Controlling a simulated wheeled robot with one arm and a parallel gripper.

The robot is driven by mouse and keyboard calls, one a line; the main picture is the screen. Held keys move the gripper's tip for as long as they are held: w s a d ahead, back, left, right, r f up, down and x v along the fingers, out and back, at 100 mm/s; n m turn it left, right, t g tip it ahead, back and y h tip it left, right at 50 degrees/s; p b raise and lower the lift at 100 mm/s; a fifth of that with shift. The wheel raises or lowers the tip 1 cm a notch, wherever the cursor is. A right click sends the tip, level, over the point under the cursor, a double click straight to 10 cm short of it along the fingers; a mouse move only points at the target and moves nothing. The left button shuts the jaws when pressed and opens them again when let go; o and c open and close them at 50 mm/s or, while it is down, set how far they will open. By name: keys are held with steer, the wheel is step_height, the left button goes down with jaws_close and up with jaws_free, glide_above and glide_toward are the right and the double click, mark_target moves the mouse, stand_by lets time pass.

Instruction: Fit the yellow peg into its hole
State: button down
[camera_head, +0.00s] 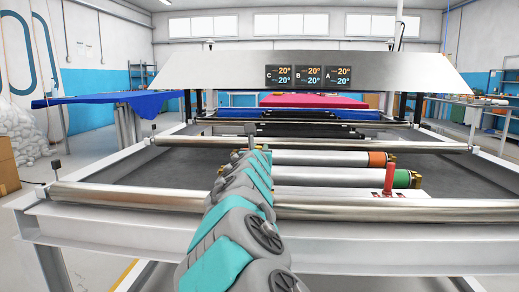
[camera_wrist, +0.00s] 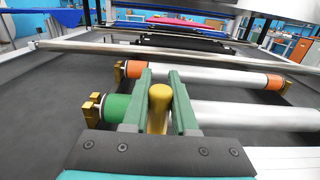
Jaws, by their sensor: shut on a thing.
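My gripper (camera_wrist: 160,88) shows two green fingers in the wrist view, closed around a yellow-gold peg (camera_wrist: 158,110). The peg's rounded end points up between the fingers; its lower end is hidden by my gripper's dark body. In the head view my arm reaches forward over the front roller, with its far end (camera_head: 251,138) near the left ends of two rollers. The peg cannot be made out there. A red peg (camera_head: 389,177) stands upright on a white surface (camera_head: 376,195) at the right. I cannot make out the hole for the yellow peg.
A silver roller with a green end (camera_wrist: 117,107) lies close beyond my gripper, and one with an orange end (camera_wrist: 133,69) lies behind it. A long front roller (camera_head: 400,210) crosses the machine frame. The dark bed (camera_wrist: 40,100) is bare at left.

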steer(key=shift+f+b, duration=1.45)
steer(key=shift+f, duration=0.4)
steer(key=c, duration=0.6)
jaws_free()
steer(key=shift+s+a, duration=0.15)
steer(key=shift+s, duration=3.75)
steer(key=shift+r, duration=0.1)
